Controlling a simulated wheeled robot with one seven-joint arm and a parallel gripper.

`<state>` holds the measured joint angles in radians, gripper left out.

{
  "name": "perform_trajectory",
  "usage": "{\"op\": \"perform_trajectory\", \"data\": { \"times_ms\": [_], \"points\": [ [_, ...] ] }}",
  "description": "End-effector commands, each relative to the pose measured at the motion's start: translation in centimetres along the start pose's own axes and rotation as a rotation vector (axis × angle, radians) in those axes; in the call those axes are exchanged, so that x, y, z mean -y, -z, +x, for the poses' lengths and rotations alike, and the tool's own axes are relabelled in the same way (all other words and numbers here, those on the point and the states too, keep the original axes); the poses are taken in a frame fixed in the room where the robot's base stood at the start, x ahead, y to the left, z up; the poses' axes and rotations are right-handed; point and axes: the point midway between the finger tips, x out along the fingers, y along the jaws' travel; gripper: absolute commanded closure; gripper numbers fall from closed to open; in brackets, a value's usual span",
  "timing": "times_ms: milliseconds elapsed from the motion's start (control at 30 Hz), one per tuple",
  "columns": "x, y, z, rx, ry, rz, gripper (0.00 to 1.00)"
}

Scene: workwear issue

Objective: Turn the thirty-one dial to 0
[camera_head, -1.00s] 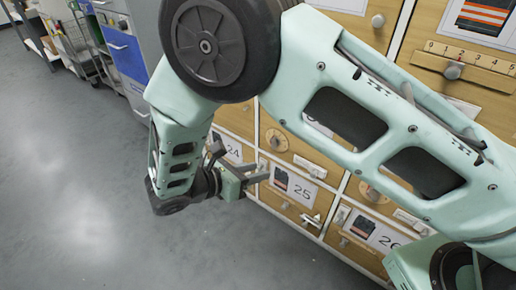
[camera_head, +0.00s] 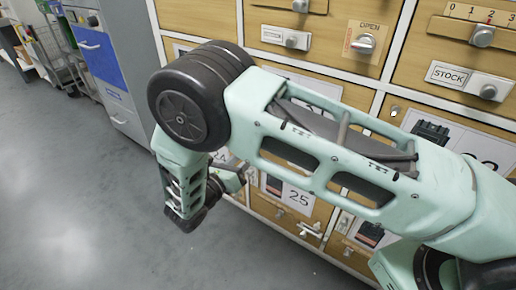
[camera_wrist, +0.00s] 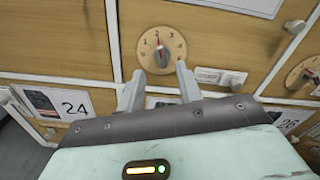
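A round wooden dial (camera_wrist: 161,50) with a numbered scale is on a wooden drawer front in the wrist view. Its red pointer stands upright, near the 2. No label reading 31 is legible, so I cannot tell whether this is the thirty-one dial. My gripper (camera_wrist: 158,78) is open and empty, with its two fingers apart just below the dial and pointing toward it. I see no contact with the dial. In the head view my gripper (camera_head: 236,178) is largely hidden behind my arm, close to the drawer fronts.
A second round dial (camera_wrist: 304,72) is at the right edge of the wrist view. Cards marked 24 (camera_wrist: 62,103) and 25 (camera_head: 290,194) are on lower drawers. Small knobs and handles stick out from the fronts. Open grey floor (camera_head: 90,200) lies at left.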

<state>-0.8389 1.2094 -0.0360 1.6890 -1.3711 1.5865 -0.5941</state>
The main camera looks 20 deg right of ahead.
Motion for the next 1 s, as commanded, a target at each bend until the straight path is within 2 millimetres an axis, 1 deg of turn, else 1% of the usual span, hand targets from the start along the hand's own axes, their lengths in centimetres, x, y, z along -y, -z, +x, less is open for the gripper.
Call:
{"op": "perform_trajectory", "data": {
  "times_ms": [33, 200, 300, 400, 567, 800, 833, 933, 967, 1000],
  "points": [
    [-0.1, 0.2, 1.2, -0.001, 0.004, 0.001, 0.65],
    [0.0, 0.2, 4.4, -0.001, 0.003, 0.002, 0.65],
    [0.0, 0.2, 5.8, 0.000, 0.002, 0.001, 0.65],
    [0.0, 0.1, 6.8, -0.001, 0.002, 0.001, 0.65],
    [0.0, 0.0, 7.5, -0.001, 0.000, 0.001, 0.65],
    [0.0, 0.0, 7.5, 0.000, 0.000, 0.000, 0.65],
    [0.0, 0.0, 7.5, 0.000, 0.000, 0.000, 0.67],
    [0.0, 0.0, 7.5, 0.000, 0.000, 0.000, 0.95],
    [0.0, 0.0, 7.5, 0.000, 0.000, 0.000, 1.00],
    [0.0, 0.0, 7.5, 0.000, 0.000, 0.000, 1.00]
  ]
}}
